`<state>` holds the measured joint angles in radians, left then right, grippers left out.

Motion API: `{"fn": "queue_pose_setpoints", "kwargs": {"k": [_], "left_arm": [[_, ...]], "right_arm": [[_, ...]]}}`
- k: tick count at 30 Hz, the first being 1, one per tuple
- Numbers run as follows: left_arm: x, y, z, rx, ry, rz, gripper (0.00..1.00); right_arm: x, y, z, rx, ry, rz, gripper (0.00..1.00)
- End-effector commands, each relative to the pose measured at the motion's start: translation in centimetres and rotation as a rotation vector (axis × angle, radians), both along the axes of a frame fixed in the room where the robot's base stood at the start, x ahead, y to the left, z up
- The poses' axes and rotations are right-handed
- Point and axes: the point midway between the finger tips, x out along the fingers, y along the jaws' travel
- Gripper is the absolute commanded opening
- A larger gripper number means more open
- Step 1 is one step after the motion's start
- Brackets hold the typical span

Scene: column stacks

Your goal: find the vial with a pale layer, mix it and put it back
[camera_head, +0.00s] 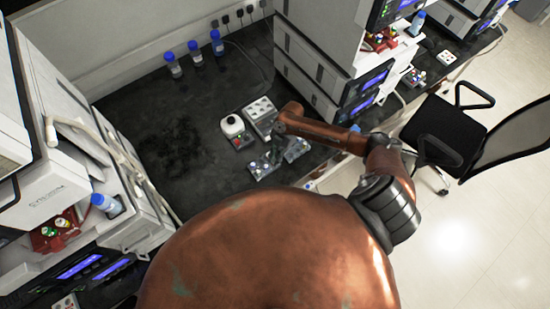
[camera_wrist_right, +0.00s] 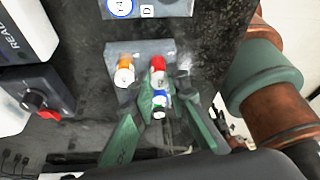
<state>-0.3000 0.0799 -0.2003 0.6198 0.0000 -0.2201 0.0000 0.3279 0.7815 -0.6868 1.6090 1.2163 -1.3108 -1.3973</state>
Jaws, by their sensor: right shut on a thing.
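My right gripper (camera_wrist_right: 160,103) is shut on a vial with a blue and white cap (camera_wrist_right: 159,99), between its green fingers in the wrist view. The vial's body is hidden, so I cannot tell its layer or whether it is clear of the rack. Beside it, an orange-capped vial (camera_wrist_right: 125,70) and a red-capped vial (camera_wrist_right: 158,68) stand in a grey rack (camera_wrist_right: 122,48). In the head view my right gripper (camera_head: 277,153) is small and dark, between two small racks, left (camera_head: 259,170) and right (camera_head: 298,149). My left gripper is out of view.
A white-topped mixer (camera_head: 232,126) with a dark, red-marked base stands left of the gripper, near a pale block with wells (camera_head: 261,110). Blue-capped bottles (camera_head: 195,58) stand at the back. White instruments flank the bench; its left middle (camera_head: 165,135) is clear.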

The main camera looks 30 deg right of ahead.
Motion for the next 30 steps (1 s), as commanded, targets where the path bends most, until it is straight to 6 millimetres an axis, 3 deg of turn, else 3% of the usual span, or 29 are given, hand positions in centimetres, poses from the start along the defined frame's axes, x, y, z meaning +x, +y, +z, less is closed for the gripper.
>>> {"fn": "queue_pose_setpoints", "kwargs": {"k": [10, 11, 18, 26, 30], "left_arm": [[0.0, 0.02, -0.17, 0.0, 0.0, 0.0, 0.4], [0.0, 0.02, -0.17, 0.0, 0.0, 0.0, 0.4], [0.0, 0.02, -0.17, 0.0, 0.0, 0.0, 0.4], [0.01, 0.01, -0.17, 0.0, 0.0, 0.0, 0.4], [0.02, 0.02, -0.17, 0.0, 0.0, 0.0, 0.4]], "right_arm": [[0.02, 0.01, -0.28, 0.0, 0.0, 0.001, 0.0], [0.01, 0.02, -0.27, 0.0, 0.0, 0.001, 0.15], [0.01, 0.01, -0.28, 0.0, 0.0, 0.001, 0.32], [0.02, 0.01, -0.28, 0.0, 0.0, 0.001, 0.35], [0.02, 0.01, -0.28, 0.0, 0.0, 0.001, 0.44]]}}
